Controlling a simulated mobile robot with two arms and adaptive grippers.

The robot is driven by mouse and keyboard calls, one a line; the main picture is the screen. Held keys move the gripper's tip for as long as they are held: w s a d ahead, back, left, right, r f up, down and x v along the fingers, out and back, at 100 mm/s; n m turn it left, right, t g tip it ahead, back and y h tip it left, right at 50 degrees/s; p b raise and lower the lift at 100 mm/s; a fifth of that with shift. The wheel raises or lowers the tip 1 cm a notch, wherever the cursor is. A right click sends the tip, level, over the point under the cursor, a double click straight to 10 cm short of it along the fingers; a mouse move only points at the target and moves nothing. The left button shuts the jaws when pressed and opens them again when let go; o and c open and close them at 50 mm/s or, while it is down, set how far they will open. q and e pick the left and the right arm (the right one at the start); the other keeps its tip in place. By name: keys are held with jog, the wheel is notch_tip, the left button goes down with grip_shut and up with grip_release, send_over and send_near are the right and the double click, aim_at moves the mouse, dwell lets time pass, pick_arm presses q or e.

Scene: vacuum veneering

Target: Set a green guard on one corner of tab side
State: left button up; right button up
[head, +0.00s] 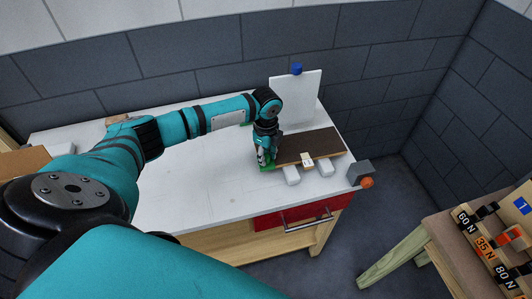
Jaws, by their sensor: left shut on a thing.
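A dark brown board (312,145) lies raised on white blocks near the right end of the white table. A small cream tab (307,159) sits at its front edge. My left gripper (264,163) points down at the board's front left corner. It is shut on a small green guard (268,167), mostly hidden by the fingers. I cannot tell whether the guard touches the board. My right gripper is not in view.
White support blocks (291,175) stick out under the board's front. A white panel with a blue knob (297,69) stands behind it. A grey block with an orange knob (366,182) is at the table's right edge. A rack of labelled clamps (485,247) stands at lower right. The table's (190,190) middle is clear.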

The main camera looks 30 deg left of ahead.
pick_arm(q)
jog(key=shift+r, duration=0.1)
dwell(0.4)
dwell(0.5)
jog(key=shift+f+p, duration=0.2)
jog(key=shift+p, duration=0.3)
jog(key=o, duration=1)
jog(key=shift+c, duration=0.2)
